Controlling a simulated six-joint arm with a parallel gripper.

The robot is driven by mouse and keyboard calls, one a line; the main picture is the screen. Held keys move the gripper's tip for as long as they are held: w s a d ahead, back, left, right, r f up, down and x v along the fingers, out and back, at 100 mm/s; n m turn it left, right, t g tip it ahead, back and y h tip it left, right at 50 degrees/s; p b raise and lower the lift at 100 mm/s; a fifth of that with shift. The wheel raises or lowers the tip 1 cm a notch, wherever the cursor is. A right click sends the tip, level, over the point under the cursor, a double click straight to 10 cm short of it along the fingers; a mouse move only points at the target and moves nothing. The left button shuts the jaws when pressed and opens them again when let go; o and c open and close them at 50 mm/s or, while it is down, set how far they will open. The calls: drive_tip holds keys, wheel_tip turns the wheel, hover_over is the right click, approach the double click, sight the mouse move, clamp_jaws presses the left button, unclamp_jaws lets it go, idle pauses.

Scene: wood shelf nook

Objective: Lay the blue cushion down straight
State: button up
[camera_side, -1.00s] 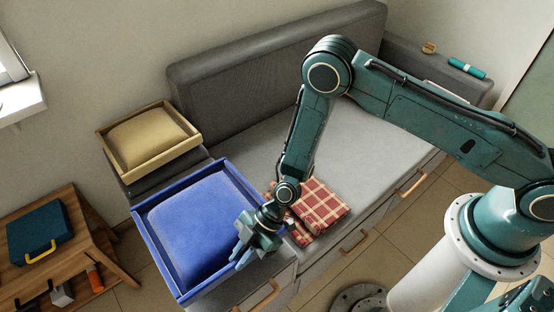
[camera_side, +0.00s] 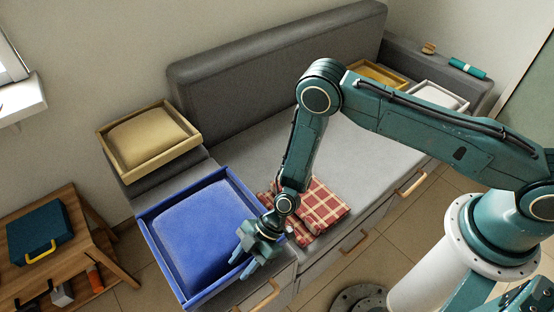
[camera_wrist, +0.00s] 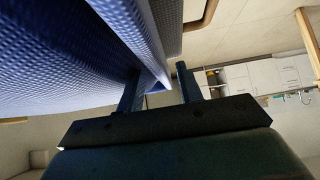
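The blue cushion (camera_side: 203,232) lies in a blue tray (camera_side: 162,262) at the front left of the bench in the side view. It looks roughly in line with the tray walls. My gripper (camera_side: 244,263) is at the tray's front right side, its fingers pointing down and left. In the wrist view, my gripper's fingers (camera_wrist: 160,85) stand apart, with a narrow blue edge seen between them. A large blue surface fills the upper left there; I cannot tell whether it is cushion or tray, or whether a finger touches it.
A tan cushion (camera_side: 149,136) lies in a wooden tray (camera_side: 112,158) behind. A red checked cloth (camera_side: 318,205) is close to my gripper on the grey bench seat (camera_side: 358,150), which is otherwise mostly clear. Yellow (camera_side: 377,76) and white (camera_side: 437,96) trays stand at the far right.

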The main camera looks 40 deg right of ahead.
drive_tip(key=shift+f, duration=0.15)
drive_tip(key=v, duration=1.3)
drive_tip(key=shift+d+r, duration=0.25)
drive_tip(key=shift+r, duration=0.05)
drive_tip(key=shift+s, duration=0.1)
drive_tip(key=shift+r, duration=0.1)
